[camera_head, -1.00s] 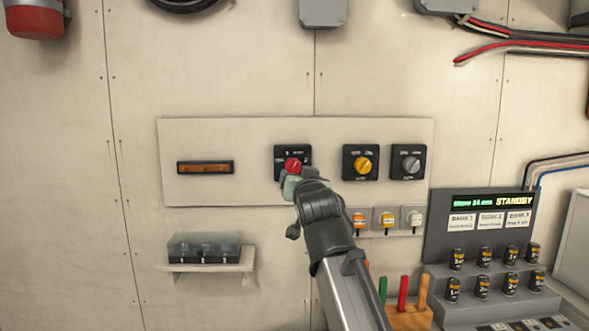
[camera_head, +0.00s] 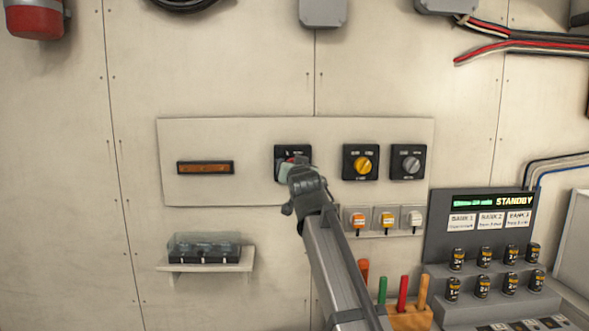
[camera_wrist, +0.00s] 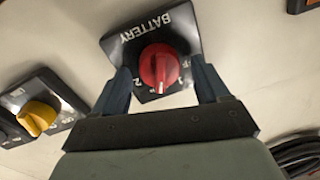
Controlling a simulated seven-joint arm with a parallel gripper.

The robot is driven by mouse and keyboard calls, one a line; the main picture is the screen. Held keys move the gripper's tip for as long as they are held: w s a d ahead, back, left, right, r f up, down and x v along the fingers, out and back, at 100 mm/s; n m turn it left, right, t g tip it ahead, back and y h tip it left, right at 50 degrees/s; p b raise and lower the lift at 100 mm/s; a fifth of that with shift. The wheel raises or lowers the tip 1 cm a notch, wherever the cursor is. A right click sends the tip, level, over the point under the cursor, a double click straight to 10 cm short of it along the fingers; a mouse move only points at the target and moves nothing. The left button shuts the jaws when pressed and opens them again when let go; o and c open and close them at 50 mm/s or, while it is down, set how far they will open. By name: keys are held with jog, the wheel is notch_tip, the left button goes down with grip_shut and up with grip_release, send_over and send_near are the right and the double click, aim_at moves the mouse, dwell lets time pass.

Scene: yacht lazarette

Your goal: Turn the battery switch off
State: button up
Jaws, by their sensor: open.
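The battery switch is a red knob (camera_wrist: 158,66) on a black square plate (camera_wrist: 182,24) lettered "BATTERY", seen upside down in the wrist view. A pale mark on the knob lies toward the plate's numbered edge, near a "1"; the exact setting is hard to read. My gripper (camera_wrist: 164,84) is open, with one blue finger on each side of the red knob. I cannot tell whether either finger touches it. In the head view, my gripper (camera_head: 292,168) covers most of the knob, and the black plate (camera_head: 281,151) shows behind it.
A yellow-knob switch (camera_head: 362,164) and a grey-knob switch (camera_head: 411,163) sit to the right on the same wall panel (camera_head: 225,140). Small tagged switches (camera_head: 386,219) are below them. A shelf with a clear-covered block (camera_head: 205,249) is lower left. A display console (camera_head: 480,222) reads "STANDBY".

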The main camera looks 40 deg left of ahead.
jog(key=shift+c, duration=0.3)
jog(key=c, duration=1)
jog(key=shift+n, duration=0.4)
jog(key=n, duration=0.8)
jog(key=n+h, duration=0.1)
jog(key=n, duration=0.7)
jog(key=shift+s+a, duration=0.2)
jog(key=shift+n, duration=0.3)
